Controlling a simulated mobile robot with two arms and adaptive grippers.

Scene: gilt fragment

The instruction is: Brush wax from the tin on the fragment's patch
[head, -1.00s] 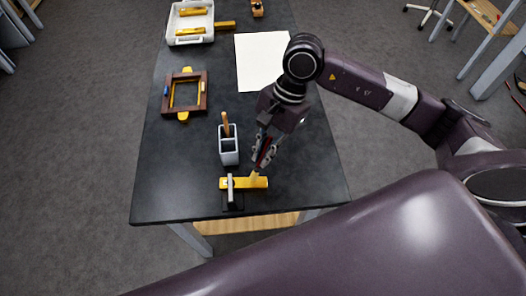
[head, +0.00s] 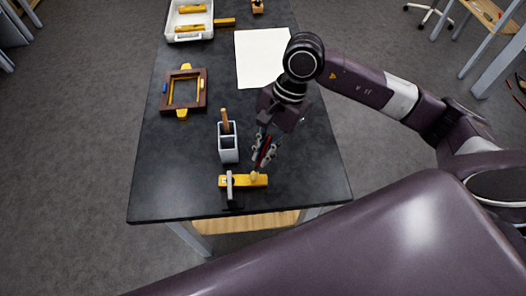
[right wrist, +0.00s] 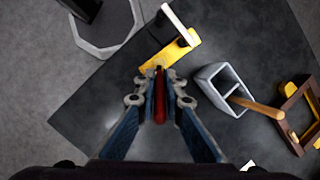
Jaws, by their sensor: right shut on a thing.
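The gilt fragment (head: 236,182) is a long yellow piece lying crosswise near the front of the dark table. An upright clamp-like holder (head: 230,188) with a pale bar stands across its left part. The fragment also shows in the right wrist view (right wrist: 181,51). My right gripper (head: 261,161) is shut on a brush with a red handle (right wrist: 159,100). I cannot make out the patch or the wax tin. My left gripper is not in view.
A grey divided holder (head: 229,155) with a wooden-handled tool stands just behind the fragment. A brown frame with yellow parts (head: 204,92) lies farther back left. A white sheet (head: 261,52) and a white tray (head: 190,36) are at the back. The table's front edge is close to the fragment.

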